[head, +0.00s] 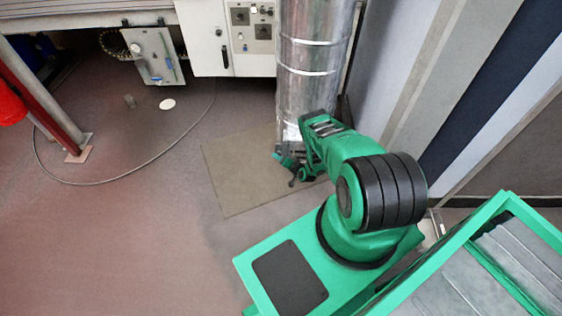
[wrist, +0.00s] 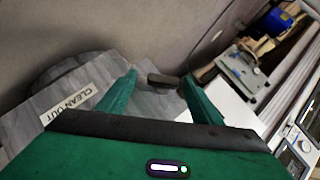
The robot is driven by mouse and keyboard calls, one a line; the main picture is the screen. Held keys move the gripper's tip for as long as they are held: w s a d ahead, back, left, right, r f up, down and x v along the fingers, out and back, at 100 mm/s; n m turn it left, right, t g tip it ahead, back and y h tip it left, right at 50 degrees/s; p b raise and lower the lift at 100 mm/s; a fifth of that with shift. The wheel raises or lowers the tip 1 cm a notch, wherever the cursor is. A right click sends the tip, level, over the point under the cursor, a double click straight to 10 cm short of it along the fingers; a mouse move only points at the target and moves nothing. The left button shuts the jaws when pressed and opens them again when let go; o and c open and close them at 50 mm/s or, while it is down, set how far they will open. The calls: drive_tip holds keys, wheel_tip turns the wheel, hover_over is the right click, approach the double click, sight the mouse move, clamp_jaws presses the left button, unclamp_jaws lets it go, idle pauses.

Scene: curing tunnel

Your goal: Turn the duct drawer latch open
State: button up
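The silver duct (head: 308,65) stands upright at the top middle of the head view. Its lower end is partly hidden behind my arm. In the wrist view its metal face (wrist: 150,103) carries a label reading CLEAN OUT (wrist: 67,104). A short dark bar, which looks like the drawer latch (wrist: 164,80), shows between my fingertips. My gripper (wrist: 160,77) is open, with a finger on either side of the bar. I cannot tell whether either finger touches it. In the head view my gripper (head: 290,170) is low beside the duct's base, and the latch is hidden.
A beige mat (head: 235,175) lies on the floor by the duct. A white control cabinet (head: 228,40) stands left of the duct, and wall panels (head: 400,70) rise on the right. A cable (head: 120,181) loops over the open floor at left, near a red post (head: 45,105).

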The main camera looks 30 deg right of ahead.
drive_tip(key=shift+r, duration=0.1)
drive_tip(key=v, duration=1)
drive_tip(key=shift+s, duration=0.3)
